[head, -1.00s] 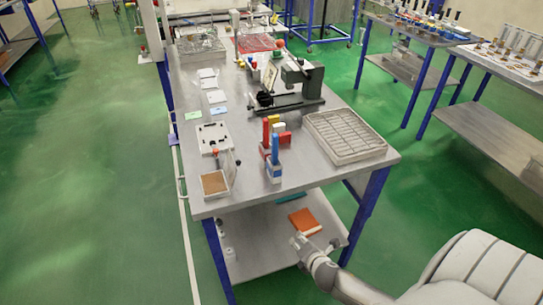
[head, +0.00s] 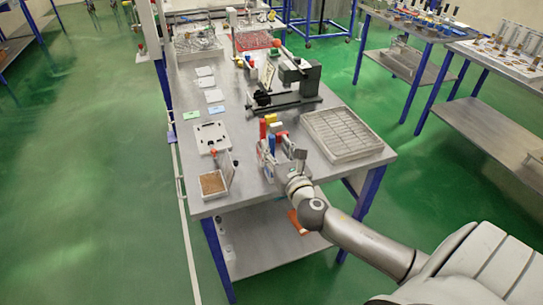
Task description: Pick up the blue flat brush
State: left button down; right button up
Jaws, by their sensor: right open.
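The blue flat brush (head: 271,144) stands upright near the front of the metal workbench, in a small group with red and yellow upright pieces (head: 265,127). Its lower part is hidden by my right gripper. My right gripper (head: 284,150) is open, at the end of the arm that comes in from the lower right. Its fingers are spread close to the brush, and I cannot tell whether they touch it. My left gripper does not show.
A grey slotted tray (head: 345,134) lies right of the brush. A dark machine (head: 290,88) stands behind it. To the left are a white plate (head: 211,138) and a brown-filled box (head: 213,184). An orange item (head: 297,222) lies on the lower shelf.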

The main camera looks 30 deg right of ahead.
aim_at(273, 139)
jog(key=shift+w+d+r, duration=0.15)
jog(key=shift+w+d, duration=0.05)
jog(key=shift+w, duration=0.25)
jog(key=shift+p+x, duration=0.85)
jog(key=shift+x, duration=1.4)
jog(key=shift+s+d, duration=0.1)
jog(key=shift+d, duration=0.05)
jog(key=shift+c, duration=0.5)
jog(key=c, duration=0.7)
grip_shut()
